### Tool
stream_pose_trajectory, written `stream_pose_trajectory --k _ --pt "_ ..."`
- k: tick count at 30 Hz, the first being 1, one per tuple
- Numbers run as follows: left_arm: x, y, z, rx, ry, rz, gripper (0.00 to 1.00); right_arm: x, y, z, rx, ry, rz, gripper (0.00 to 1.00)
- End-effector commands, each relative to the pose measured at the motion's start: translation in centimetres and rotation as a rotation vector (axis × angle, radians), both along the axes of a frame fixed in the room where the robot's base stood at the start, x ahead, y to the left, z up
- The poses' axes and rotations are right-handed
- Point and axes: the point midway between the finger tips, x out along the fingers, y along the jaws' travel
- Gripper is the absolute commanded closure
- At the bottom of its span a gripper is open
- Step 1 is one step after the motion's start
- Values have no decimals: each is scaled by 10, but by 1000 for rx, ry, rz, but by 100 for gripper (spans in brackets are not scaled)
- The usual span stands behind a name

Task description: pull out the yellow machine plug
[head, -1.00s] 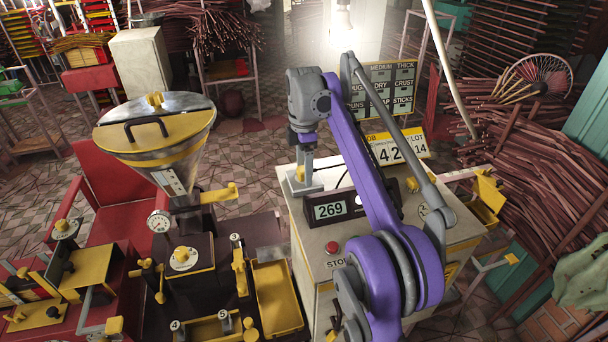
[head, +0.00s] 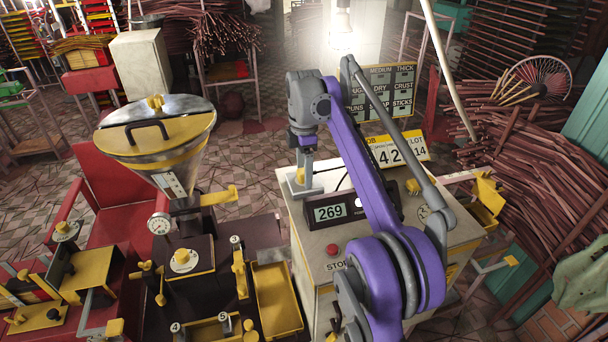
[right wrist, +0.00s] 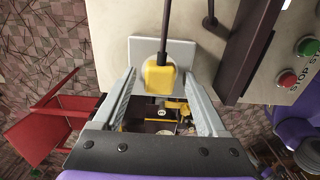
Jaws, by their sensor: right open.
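The yellow machine plug (right wrist: 160,76) shows in the right wrist view, with a dark cable (right wrist: 164,25) running up from it. It sits in front of a light grey plate (right wrist: 183,52). My right gripper (right wrist: 160,86) is open, with one grey finger on each side of the plug; I see gaps between fingers and plug. In the head view my right gripper (head: 303,184) points down at the left back part of the control cabinet (head: 308,238), and the plug is too small there to make out well. My left gripper is not in view.
The cabinet carries a display box (head: 332,212) reading 269 and a red stop button (head: 333,250), both close to the gripper. The extruder hopper (head: 160,135) stands to the left, with a yellow tray (head: 277,300) beside its base. Incense bundles (head: 530,180) lie at the right.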

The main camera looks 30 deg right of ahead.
Motion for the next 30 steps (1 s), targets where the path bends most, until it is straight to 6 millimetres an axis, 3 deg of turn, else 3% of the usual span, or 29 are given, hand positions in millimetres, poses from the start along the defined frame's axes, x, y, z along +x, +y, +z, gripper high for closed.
stream_pose_trajectory --k 20,30 --pt "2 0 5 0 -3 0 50 1 0 0 0 0 0 25" --pt "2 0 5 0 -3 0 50 1 0 0 0 0 0 86"
